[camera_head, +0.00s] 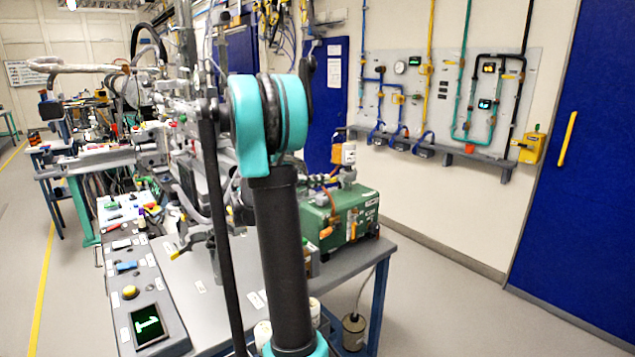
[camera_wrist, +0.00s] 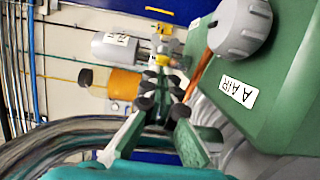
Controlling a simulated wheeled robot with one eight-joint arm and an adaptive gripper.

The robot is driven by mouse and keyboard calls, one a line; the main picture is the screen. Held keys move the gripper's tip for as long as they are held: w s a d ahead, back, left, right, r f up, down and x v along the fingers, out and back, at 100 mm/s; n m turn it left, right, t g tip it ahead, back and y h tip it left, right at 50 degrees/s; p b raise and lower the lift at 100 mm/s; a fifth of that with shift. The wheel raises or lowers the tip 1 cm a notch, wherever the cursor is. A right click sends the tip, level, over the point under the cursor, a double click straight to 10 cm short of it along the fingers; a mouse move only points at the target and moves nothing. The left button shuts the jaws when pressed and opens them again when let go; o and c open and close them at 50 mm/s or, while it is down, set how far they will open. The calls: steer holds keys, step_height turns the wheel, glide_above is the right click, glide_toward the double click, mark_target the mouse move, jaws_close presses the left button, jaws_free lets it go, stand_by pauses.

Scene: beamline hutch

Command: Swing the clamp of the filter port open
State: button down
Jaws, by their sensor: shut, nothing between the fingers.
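My gripper (camera_wrist: 160,95) shows in the wrist view with its green fingers converging and the dark tips together, nothing held. The tips are in front of a grey fitting and beside the green housing (camera_wrist: 292,95), which has a large grey knob (camera_wrist: 238,28) and a label reading "A AIR". An orange cylinder with a black end (camera_wrist: 122,83) and a grey labelled cylinder (camera_wrist: 118,48) lie beyond the tips. I cannot pick out the clamp for certain, or whether the tips touch anything. In the head view the green housing (camera_head: 340,215) stands on the bench; my arm hides the gripper.
The grey bench (camera_head: 190,285) carries a control panel (camera_head: 130,275) along its left edge. Crowded equipment stands at the left back. A pipe panel (camera_head: 450,90) is on the wall, with a blue door (camera_head: 575,160) at right. The floor at right is clear.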

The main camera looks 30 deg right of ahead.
mark_target(340, 180)
steer(key=shift+s, duration=0.1)
steer(key=shift+s+n+t, duration=0.7)
steer(key=shift+s+t, duration=0.25)
steer(key=shift+t, duration=0.15)
steer(key=shift+s+d, duration=0.1)
steer(key=shift+s, duration=0.6)
